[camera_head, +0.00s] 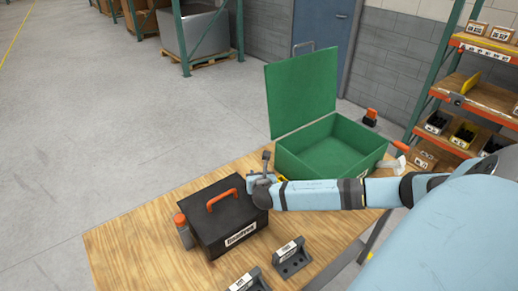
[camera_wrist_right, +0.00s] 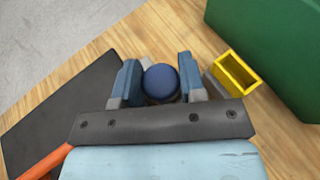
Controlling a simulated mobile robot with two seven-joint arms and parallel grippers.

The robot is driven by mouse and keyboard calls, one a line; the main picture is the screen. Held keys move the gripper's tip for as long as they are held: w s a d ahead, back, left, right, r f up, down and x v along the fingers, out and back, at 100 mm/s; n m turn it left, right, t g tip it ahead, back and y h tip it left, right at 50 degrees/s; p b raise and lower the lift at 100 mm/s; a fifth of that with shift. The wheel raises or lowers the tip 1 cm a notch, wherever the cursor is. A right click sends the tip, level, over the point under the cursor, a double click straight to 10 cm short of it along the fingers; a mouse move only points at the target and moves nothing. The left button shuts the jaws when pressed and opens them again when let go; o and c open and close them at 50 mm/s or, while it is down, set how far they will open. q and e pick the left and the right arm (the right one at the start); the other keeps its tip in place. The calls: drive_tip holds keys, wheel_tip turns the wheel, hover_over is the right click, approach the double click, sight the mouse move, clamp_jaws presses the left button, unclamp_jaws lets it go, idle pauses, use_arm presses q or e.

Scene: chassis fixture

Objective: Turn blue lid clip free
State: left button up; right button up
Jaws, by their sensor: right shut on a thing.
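In the right wrist view, a dark blue round-topped piece (camera_wrist_right: 161,82), which looks like the blue lid clip, sits between the two blue fingers of my right gripper (camera_wrist_right: 160,84). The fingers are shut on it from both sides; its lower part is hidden. In the head view, my right arm comes in from the right, and the right gripper (camera_head: 263,180) is at the far right corner of the black toolbox (camera_head: 222,218) with its orange handle. The piece cannot be made out there. My left gripper is not in view.
An open green box (camera_head: 325,150) stands behind my right arm. A yellow hollow holder (camera_wrist_right: 237,73) is close to the right finger. An orange-capped bottle (camera_head: 184,232) stands left of the toolbox. Grey holed blocks (camera_head: 291,258) are at the front. The table's left part is bare.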

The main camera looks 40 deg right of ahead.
drive_tip(key=shift+m+h, duration=0.3)
drive_tip(key=shift+h, duration=0.1)
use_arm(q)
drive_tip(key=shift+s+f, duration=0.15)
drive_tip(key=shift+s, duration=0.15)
use_arm(e)
drive_tip(key=shift+g, duration=0.3)
drive_tip(key=o, duration=0.9)
drive_tip(key=b+v, duration=0.2)
drive_tip(key=v, duration=1)
drive_tip(key=shift+s+a+r, duration=0.1)
drive_tip(key=shift+s+a, duration=0.05)
drive_tip(key=shift+a, duration=0.1)
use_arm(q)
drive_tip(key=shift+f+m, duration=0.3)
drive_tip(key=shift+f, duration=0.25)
use_arm(e)
drive_tip(key=shift+s+a+r, duration=0.3)
drive_tip(key=shift+s, duration=0.15)
